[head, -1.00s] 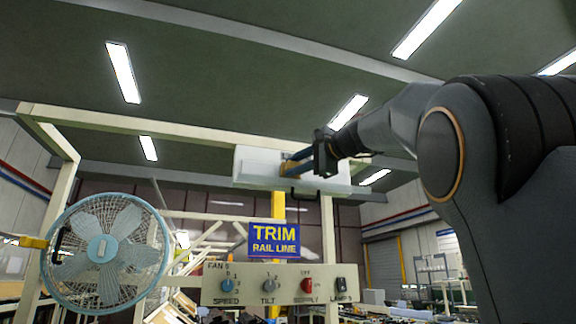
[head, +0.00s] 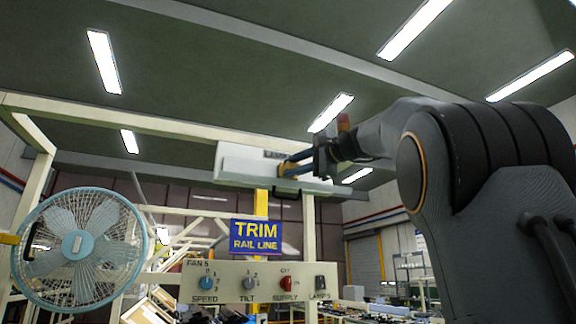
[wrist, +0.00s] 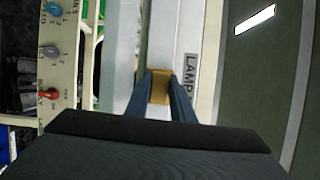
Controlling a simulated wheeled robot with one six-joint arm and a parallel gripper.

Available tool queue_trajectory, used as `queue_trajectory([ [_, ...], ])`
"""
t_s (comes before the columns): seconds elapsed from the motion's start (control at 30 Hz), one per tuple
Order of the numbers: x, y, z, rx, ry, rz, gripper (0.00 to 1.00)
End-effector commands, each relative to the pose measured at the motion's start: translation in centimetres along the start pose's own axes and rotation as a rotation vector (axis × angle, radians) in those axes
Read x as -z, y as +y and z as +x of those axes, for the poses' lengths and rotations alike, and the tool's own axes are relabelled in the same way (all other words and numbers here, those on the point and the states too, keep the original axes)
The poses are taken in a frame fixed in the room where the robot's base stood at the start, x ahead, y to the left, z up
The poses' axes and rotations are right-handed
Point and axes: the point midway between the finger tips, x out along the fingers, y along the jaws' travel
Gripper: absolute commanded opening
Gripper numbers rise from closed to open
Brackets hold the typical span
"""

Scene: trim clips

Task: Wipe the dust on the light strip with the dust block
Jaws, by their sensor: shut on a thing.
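The light strip (head: 234,160) is a long white box under the cream overhead beam, with a label reading LAMP near my gripper. My gripper (head: 293,163) is at the strip, right of its middle in the head view, with blue fingers shut on the yellow dust block (wrist: 161,90). In the wrist view the block sits between both fingers (wrist: 160,80) in front of the white strip (wrist: 165,30). It looks at or very near the strip's face; I cannot tell whether it touches. I cannot make out dust on the strip.
A blue caged fan (head: 80,250) stands at left. A control panel (head: 220,284) with knobs and switches and a blue TRIM RAIL LINE sign (head: 256,237) are below the strip. A dark handle (head: 288,191) hangs under the strip. Cream frame posts (head: 309,230) stand around.

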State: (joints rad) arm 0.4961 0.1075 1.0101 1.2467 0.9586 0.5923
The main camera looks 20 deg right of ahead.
Motion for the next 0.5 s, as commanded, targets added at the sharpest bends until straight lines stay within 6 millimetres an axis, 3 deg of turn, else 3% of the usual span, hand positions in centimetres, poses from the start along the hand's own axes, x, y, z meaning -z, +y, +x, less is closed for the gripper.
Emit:
queue_trajectory([
  [0.5,2.7,-0.2,-1.1,0.000,0.003,0.000,0.04],
])
